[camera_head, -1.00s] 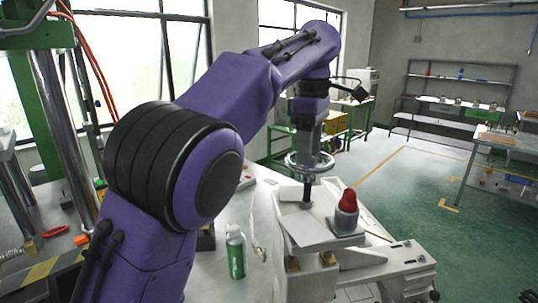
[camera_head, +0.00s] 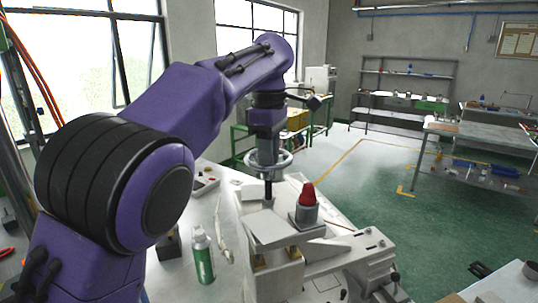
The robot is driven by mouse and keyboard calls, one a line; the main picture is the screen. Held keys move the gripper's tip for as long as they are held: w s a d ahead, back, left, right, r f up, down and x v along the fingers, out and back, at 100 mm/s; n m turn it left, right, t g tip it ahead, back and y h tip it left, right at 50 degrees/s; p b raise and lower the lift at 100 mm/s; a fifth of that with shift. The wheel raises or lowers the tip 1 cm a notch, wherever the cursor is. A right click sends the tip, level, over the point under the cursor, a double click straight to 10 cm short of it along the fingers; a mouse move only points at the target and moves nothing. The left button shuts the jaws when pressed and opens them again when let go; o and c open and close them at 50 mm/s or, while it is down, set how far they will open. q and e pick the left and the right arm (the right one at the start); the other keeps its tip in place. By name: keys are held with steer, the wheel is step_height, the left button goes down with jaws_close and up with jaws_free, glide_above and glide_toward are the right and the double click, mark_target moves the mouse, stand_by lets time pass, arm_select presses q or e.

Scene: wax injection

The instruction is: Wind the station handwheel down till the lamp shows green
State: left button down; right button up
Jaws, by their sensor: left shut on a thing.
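The station handwheel (camera_head: 269,164) is a pale metal ring on an upright dark spindle above the grey station (camera_head: 280,228). My left gripper (camera_head: 268,150) points straight down at the wheel from above. It is shut on the handwheel; its fingertips are small and partly hidden by the wheel. The lamp (camera_head: 308,194) is a red dome on a grey cylindrical base, just right of the wheel. It looks red, not green. My right gripper is not in view.
A green and white bottle (camera_head: 202,256) stands on the bench left of the station. My purple left arm covers much of the left side. A metal table (camera_head: 468,132) and shelves (camera_head: 408,85) stand farther back. Green floor (camera_head: 375,215) lies open to the right.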

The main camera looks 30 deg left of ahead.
arm_select(q)
steer(key=m, duration=0.6)
steer(key=shift+r, duration=0.1)
steer(key=m, duration=0.5)
steer(key=shift+s+a+m, duration=0.1)
steer(key=shift+m, duration=0.2)
steer(key=m, duration=2.2)
steer(key=shift+m, duration=0.4)
steer(key=m, duration=1.1)
steer(key=shift+f+m, duration=0.2)
steer(key=shift+m, duration=0.1)
